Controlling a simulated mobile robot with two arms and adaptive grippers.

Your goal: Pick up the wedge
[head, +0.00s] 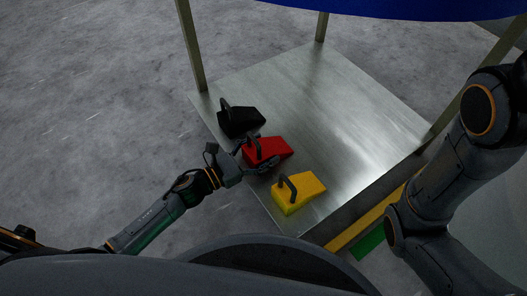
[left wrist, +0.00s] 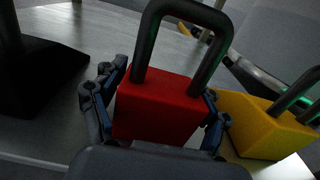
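Three wedges with dark loop handles stand in a row along the near left edge of a metal platform: a black wedge (head: 240,122), a red wedge (head: 270,150) and a yellow wedge (head: 300,193). My left gripper (head: 254,156) is at the near side of the red wedge. In the left wrist view the fingers of my left gripper (left wrist: 165,95) stand spread on either side of the red wedge (left wrist: 160,108), below its handle. I cannot tell whether they touch it. My right gripper is not in view.
The platform (head: 345,105) has posts at its corners and a blue surface (head: 390,8) above. Its middle and far part are bare. The black wedge (left wrist: 40,75) and yellow wedge (left wrist: 262,125) flank the left gripper closely. Grey floor (head: 90,100) lies left.

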